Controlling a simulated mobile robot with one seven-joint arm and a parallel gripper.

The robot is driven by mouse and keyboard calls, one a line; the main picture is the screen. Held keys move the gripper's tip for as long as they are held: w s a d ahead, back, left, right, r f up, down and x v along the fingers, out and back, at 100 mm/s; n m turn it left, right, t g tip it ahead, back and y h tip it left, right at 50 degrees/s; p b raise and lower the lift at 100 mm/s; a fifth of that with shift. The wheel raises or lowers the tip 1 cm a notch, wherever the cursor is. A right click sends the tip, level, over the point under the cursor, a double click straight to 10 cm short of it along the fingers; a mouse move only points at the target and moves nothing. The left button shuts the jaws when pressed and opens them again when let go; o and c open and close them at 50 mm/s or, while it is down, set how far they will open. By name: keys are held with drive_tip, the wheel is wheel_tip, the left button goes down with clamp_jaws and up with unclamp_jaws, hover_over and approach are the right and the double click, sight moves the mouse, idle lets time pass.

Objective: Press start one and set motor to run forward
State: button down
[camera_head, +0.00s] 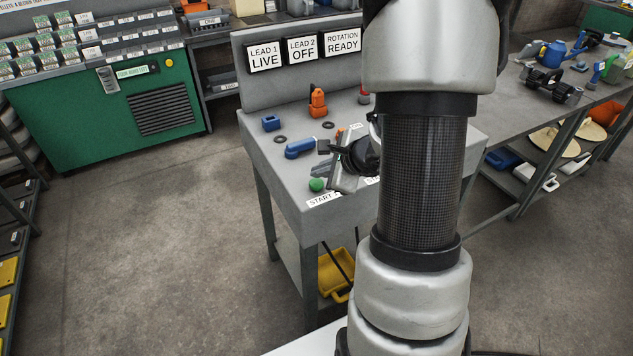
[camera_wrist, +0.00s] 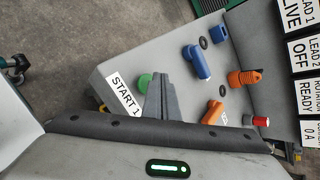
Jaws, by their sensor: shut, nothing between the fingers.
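The control bench (camera_head: 262,160) has a green button (camera_head: 316,185) at its front edge, above a label beginning "START". In the wrist view the label reads START 1 (camera_wrist: 124,95), beside the green button (camera_wrist: 145,82). My gripper (camera_head: 340,182) is shut and empty, just right of the green button. In the wrist view its fingers (camera_wrist: 167,88) are close beside the button; I cannot tell if they touch it. The signs read LEAD 1 LIVE (camera_head: 264,57), LEAD 2 OFF (camera_head: 302,50) and ROTATION READY (camera_head: 342,42). My arm hides the bench's right part.
A blue handle (camera_head: 300,148), a blue block (camera_head: 271,122) and an orange plug-like piece (camera_head: 318,100) stand on the bench. An orange handle (camera_wrist: 212,111) and a red knob (camera_wrist: 260,121) are farther right. A green cabinet (camera_head: 110,105) stands left, with open floor between.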

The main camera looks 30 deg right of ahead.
sight(320, 185)
drive_tip(key=shift+f, duration=0.1)
idle(0.3)
drive_tip(key=shift+f+b, duration=0.35)
drive_tip(key=shift+b, duration=0.4)
drive_tip(key=shift+f+b, duration=0.5)
drive_tip(key=shift+b, duration=0.15)
idle(0.5)
drive_tip(key=shift+r, duration=0.1)
drive_tip(key=shift+r+p, duration=0.6)
drive_tip(key=shift+r, duration=0.25)
drive_tip(key=shift+r+p, duration=1.8)
drive_tip(key=shift+r, duration=0.7)
